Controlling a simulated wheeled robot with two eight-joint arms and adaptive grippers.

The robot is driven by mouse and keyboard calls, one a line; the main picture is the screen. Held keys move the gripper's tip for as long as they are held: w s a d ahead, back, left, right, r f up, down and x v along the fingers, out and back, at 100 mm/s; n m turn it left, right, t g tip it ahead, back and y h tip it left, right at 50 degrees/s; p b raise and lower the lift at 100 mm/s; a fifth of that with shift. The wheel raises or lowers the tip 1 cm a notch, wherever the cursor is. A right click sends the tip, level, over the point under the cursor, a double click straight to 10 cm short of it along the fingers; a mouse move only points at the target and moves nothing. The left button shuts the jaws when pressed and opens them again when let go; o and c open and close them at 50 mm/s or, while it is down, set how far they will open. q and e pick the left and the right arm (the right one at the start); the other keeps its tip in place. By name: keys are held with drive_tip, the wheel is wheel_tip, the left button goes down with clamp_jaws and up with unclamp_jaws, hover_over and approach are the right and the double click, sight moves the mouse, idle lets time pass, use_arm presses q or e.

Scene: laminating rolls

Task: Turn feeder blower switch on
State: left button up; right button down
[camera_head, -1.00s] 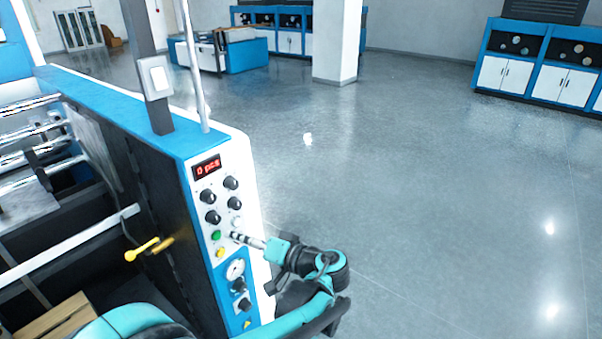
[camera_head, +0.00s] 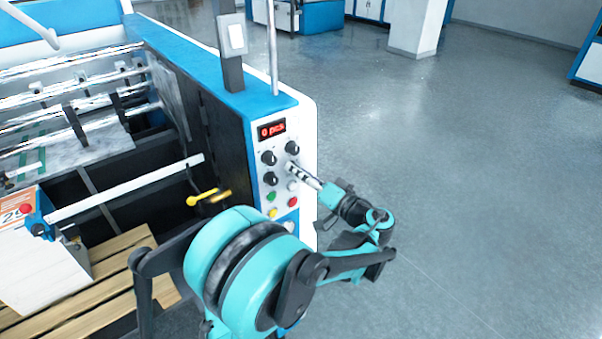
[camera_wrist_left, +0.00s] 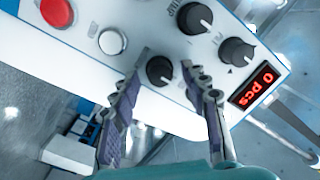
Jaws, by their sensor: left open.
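The control panel (camera_head: 280,170) on the end of the blue and white machine has black rotary knobs, coloured buttons and a red display (camera_head: 271,130). My left gripper (camera_head: 291,168) is at the right column of knobs. In the left wrist view the open fingers (camera_wrist_left: 163,77) stand either side of the lower right knob (camera_wrist_left: 160,71), with nothing clearly gripped. Two more knobs (camera_wrist_left: 195,18) (camera_wrist_left: 236,51) show beyond the right finger. The upper right knob (camera_head: 292,148) is clear in the head view. Panel labels are too small to read. My right gripper is out of view.
A white button (camera_wrist_left: 112,41) and a red button (camera_wrist_left: 57,12) lie near the left finger. A green button (camera_head: 270,197) is lower on the panel. A yellow handle (camera_head: 203,197) sticks out left of the panel. Open floor (camera_head: 480,180) lies to the right.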

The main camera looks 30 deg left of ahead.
use_arm(q)
clamp_jaws()
